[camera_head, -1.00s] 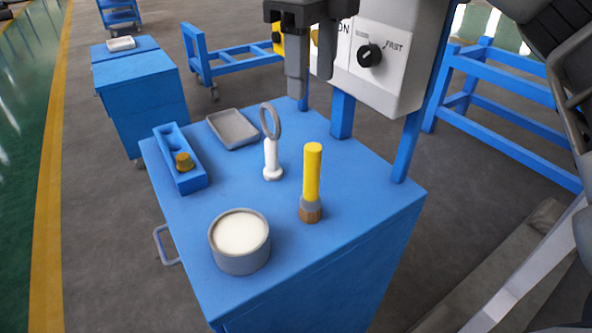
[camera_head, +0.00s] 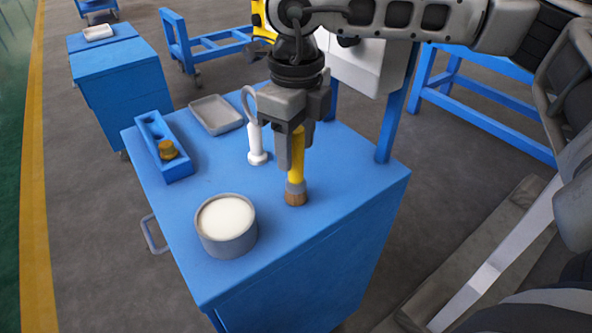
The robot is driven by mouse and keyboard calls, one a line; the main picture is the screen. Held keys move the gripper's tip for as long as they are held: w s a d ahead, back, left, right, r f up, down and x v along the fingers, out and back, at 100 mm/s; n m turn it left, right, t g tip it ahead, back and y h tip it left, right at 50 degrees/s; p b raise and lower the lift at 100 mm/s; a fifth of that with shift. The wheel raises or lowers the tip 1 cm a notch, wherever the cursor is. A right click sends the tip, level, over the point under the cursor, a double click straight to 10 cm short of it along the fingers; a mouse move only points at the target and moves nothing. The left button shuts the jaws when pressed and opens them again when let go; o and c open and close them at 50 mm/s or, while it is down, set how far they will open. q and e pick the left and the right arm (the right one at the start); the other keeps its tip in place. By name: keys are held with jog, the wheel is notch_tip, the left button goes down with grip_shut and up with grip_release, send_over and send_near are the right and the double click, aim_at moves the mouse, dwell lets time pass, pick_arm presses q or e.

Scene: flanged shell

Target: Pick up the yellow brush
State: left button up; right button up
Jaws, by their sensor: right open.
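The yellow brush (camera_head: 297,168) stands upright, bristles down, on the blue cabinet top (camera_head: 300,240). Its grey ferrule and brown bristles show below my right gripper. My right gripper (camera_head: 293,158) points down over the brush handle, with its fingers open around or just in front of the upper handle; I cannot tell the exact depth. The top of the handle is hidden by the gripper. My left gripper is not in view.
A grey tub of white material (camera_head: 226,226) stands left of the brush. A white ring-handled tool (camera_head: 256,145) is close behind it. A blue holder (camera_head: 165,148) with a brass piece and a grey tray (camera_head: 215,114) sit farther left.

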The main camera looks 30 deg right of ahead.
jog(key=shift+f, duration=0.6)
grip_shut()
jog(key=shift+r, duration=0.1)
jog(key=shift+r, duration=0.45)
notch_tip(320, 180, up, 2)
jog(key=shift+r, duration=0.15)
jog(key=s+r+b, duration=0.1)
jog(key=s+r, duration=0.8)
jog(key=s, duration=0.5)
jog(key=shift+r, duration=0.35)
